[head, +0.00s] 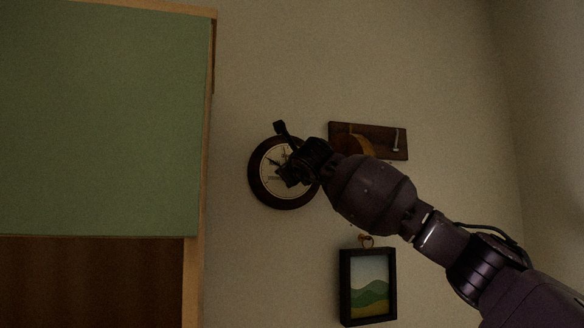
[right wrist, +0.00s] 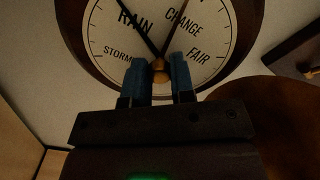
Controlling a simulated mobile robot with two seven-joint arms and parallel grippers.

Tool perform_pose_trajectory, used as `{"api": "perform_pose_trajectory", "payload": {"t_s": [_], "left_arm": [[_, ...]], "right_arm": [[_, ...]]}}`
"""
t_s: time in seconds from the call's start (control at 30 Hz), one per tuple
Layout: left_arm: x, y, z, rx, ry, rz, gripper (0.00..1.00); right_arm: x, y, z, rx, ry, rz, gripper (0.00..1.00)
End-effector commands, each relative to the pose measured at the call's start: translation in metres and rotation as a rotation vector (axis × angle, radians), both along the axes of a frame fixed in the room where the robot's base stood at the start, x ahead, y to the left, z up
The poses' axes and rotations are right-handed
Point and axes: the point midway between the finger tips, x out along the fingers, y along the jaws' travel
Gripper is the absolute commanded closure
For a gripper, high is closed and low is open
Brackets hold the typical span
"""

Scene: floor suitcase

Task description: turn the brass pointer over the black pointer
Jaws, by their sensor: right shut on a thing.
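A round barometer with a dark wooden rim (head: 256,185) and a pale dial hangs on the wall; its dial (right wrist: 110,35) fills the top of the right wrist view. The black pointer (right wrist: 139,31) runs from the centre up and left, beside the word RAIN. My right gripper (head: 289,174) is at the dial's centre. Its blue fingertips (right wrist: 161,72) are shut on the brass knob (right wrist: 159,68), partly hidden between them. My left gripper is out of view.
A green board (head: 105,120) with a wooden edge fills the left. A wooden plaque (head: 395,142) with a metal hook is right of the barometer, partly behind my arm. A framed landscape picture (head: 369,285) hangs below. Bare wall lies between board and barometer.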

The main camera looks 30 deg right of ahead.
Motion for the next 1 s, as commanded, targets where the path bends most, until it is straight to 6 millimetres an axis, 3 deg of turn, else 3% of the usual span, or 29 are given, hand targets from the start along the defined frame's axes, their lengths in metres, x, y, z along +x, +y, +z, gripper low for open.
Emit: {"api": "perform_pose_trajectory", "payload": {"t_s": [0.6,1.0], "left_arm": [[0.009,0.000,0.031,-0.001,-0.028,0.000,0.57],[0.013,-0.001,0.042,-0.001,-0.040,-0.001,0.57]], "right_arm": [[-0.001,0.000,0.002,-0.547,0.153,0.002,1.00],[0.000,0.000,0.001,-0.765,0.217,0.001,1.00]]}}
